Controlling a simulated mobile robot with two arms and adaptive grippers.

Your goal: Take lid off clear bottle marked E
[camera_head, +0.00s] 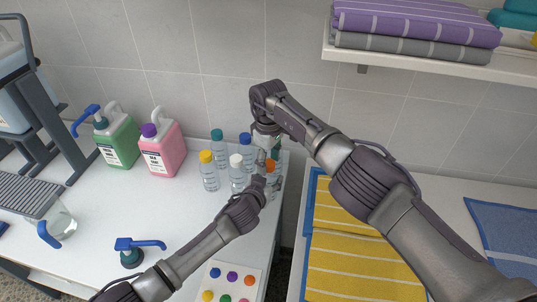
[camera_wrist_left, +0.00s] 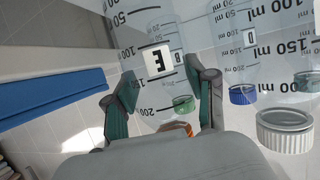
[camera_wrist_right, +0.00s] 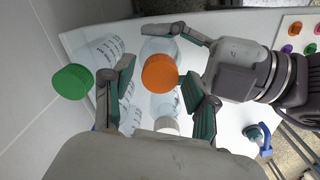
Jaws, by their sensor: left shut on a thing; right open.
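The clear bottle marked E (camera_wrist_left: 155,72) stands between the fingers of my left gripper (camera_wrist_left: 160,95), which is shut on its body. Its orange lid (camera_wrist_right: 160,72) is on the bottle; in the head view the lid (camera_head: 270,165) shows at the right of the bottle group. In the left wrist view only a sliver of the lid shows. My right gripper (camera_wrist_right: 157,76) is open above the bottle, with its fingers on either side of the lid. I cannot tell whether they touch it. In the head view the right gripper (camera_head: 268,142) is over the bottles.
Clear bottles with yellow (camera_head: 206,157), white (camera_head: 236,160), teal (camera_head: 217,134) and blue (camera_head: 245,139) lids stand close by. A green-lidded bottle (camera_wrist_right: 73,82) is beside the right gripper. Green (camera_head: 118,140) and pink (camera_head: 160,147) jugs stand further left. A dotted tray (camera_head: 247,272) lies in front.

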